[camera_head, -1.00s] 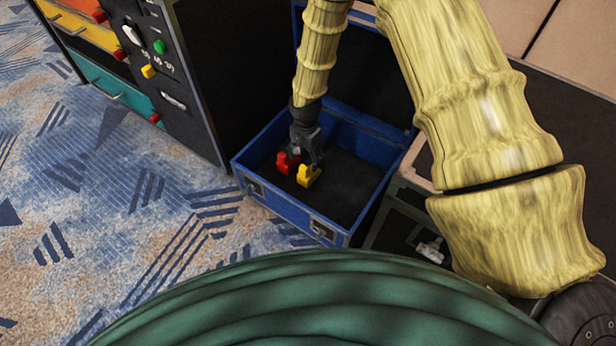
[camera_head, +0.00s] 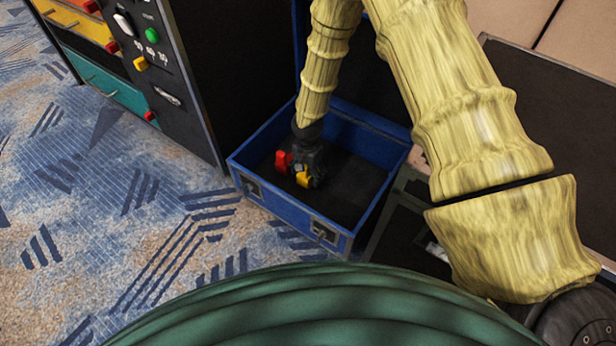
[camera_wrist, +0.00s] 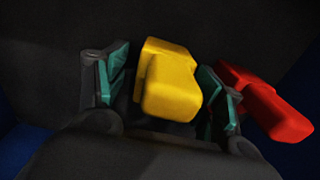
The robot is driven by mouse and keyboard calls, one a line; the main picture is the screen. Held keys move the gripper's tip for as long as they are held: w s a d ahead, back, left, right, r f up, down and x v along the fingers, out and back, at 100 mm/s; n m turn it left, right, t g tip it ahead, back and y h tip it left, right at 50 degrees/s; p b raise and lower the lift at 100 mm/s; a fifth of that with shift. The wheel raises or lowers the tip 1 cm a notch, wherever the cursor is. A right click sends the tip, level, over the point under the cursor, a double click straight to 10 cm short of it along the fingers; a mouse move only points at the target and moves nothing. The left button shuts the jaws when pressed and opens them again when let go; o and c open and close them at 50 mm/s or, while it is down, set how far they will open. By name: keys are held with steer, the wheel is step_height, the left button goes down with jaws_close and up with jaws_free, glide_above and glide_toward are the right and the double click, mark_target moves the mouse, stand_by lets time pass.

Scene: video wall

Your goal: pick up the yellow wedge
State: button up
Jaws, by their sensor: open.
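The yellow wedge (camera_wrist: 168,82) is between the two open fingers of my gripper (camera_wrist: 168,88) in the wrist view, with a gap visible on its left side and the right finger close to it. In the head view the yellow wedge (camera_head: 303,178) sits low in the blue case, partly hidden by my gripper (camera_head: 304,166). A red piece (camera_wrist: 265,104) lies just outside the right finger in the wrist view. It also shows in the head view (camera_head: 283,160), left of my gripper.
The open blue case (camera_head: 285,212) has walls around my gripper and a raised lid behind. A dark cabinet (camera_head: 185,95) with coloured buttons and drawers stands at the left. A dark case (camera_head: 560,110) is at the right. Patterned carpet (camera_head: 100,230) is clear at the left.

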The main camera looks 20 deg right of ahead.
steer(key=c, duration=1.3)
steer(key=shift+o, duration=0.2)
steer(key=shift+r, duration=0.1)
